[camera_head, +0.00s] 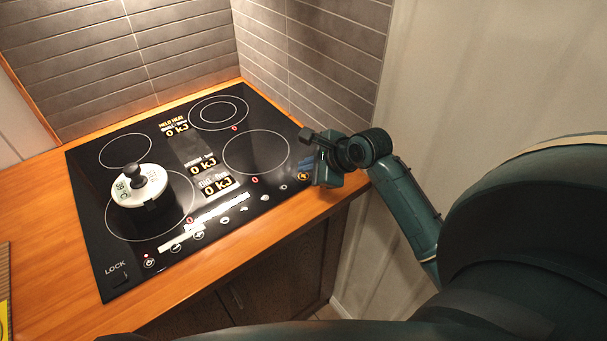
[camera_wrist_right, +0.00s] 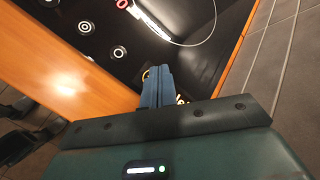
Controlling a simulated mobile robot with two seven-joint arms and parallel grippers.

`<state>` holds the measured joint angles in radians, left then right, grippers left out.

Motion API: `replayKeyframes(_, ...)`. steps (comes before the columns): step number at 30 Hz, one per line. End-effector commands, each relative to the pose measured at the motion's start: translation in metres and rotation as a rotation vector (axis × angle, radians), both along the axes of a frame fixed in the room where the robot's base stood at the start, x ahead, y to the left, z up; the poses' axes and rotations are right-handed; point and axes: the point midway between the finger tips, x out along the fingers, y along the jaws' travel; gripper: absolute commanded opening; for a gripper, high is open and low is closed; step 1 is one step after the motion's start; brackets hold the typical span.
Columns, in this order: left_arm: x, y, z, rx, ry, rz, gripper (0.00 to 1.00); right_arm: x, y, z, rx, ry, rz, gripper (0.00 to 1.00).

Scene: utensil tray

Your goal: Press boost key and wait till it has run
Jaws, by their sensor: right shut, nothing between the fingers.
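The black cooktop (camera_head: 180,150) is set in a wooden counter, with a row of touch keys along its front edge. A key with a yellow ring (camera_head: 303,176), likely the boost key, lies at the right end of this row. In the right wrist view its yellow edge (camera_wrist_right: 146,74) shows, partly hidden by my fingers. My right gripper (camera_head: 307,164) is shut and empty, its blue fingers pointing down at the cooktop beside this key. Its fingertips also show in the right wrist view (camera_wrist_right: 157,76); whether they touch the glass I cannot tell. My left gripper is not in view.
A pot with a white lid and dark knob (camera_head: 140,185) stands on the front left ring. Displays in the middle of the cooktop read 0 kJ, and several red zeros show by the rings. Tiled walls (camera_head: 180,50) stand behind; a pale wall (camera_head: 450,80) is at the right.

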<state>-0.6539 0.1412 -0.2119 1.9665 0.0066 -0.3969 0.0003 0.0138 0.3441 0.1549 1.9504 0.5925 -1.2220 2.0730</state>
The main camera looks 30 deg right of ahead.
Motion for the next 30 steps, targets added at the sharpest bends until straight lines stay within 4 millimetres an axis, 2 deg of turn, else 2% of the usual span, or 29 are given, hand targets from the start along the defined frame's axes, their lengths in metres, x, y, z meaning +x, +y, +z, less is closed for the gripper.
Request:
replayKeyframes(7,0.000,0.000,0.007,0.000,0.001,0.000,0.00,0.000,0.000,-0.007,0.003,0.002,-0.001,0.00)
replayKeyframes(30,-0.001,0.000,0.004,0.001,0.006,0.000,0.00,0.000,0.000,-0.012,-0.001,0.001,-0.001,0.00)
